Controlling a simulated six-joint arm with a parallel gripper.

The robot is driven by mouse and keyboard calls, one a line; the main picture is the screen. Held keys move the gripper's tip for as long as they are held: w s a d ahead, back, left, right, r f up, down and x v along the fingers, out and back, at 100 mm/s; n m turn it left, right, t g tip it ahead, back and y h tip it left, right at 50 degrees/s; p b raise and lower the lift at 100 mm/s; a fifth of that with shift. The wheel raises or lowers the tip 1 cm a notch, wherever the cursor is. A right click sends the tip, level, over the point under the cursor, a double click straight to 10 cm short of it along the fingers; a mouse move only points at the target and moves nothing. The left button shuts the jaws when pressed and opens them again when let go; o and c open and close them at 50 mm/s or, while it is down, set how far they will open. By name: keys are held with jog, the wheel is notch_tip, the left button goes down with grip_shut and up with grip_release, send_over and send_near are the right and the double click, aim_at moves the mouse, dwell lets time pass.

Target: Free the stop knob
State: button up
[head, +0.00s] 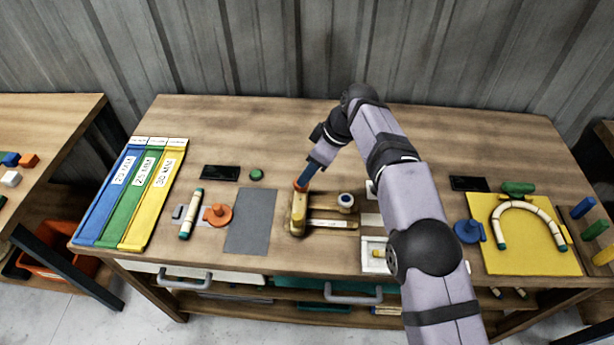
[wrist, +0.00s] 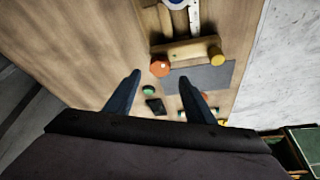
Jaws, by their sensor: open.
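A wooden bending jig (head: 298,222) stands at the middle of the table, with a ruler strip and a round white-and-blue post (head: 346,200). An orange knob (wrist: 160,68) sits at one end of the jig's wooden bar (wrist: 187,50), and a yellow knob (wrist: 216,55) is at the other end. Which of them is the stop knob is not marked. My gripper (wrist: 160,77) is open and empty. Its two fingertips lie to either side of the orange knob in the wrist view; contact cannot be told. In the head view my gripper (head: 303,184) is over the jig's far end.
A grey mat (head: 250,222), an orange clamp (head: 217,214) and a rattan piece (head: 191,213) lie left of the jig. Blue, green and yellow trays (head: 138,205) stand farther left. A bent rattan arch (head: 525,207) lies on a yellow board (head: 520,258) at right. The table's back is clear.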

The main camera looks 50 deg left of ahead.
jog(key=shift+w+d+r, duration=0.15)
jog(key=shift+d+r, duration=0.1)
jog(key=shift+r, duration=0.4)
notch_tip(320, 180, down, 4)
jog(key=a+m+t+y+p, duration=0.2)
jog(key=a+m+t+y, duration=0.1)
jog(key=m+t+y, duration=0.25)
jog(key=s+d+f+m+t+y, duration=0.1)
jog(key=s+d+m+y, duration=0.3)
jog(key=d, duration=0.4)
jog(key=shift+n+h, duration=0.25)
jog(key=shift+h, duration=0.4)
jog(key=shift+s+p+x, duration=0.15)
jog(key=shift+p+x, duration=0.3)
jog(key=shift+x, duration=1.45)
jog(key=shift+s+p+x, duration=0.15)
jog(key=shift+p+x, duration=0.3)
jog(key=shift+x, duration=1.45)
jog(key=shift+a, duration=0.1)
jog(key=shift+c, duration=0.3)
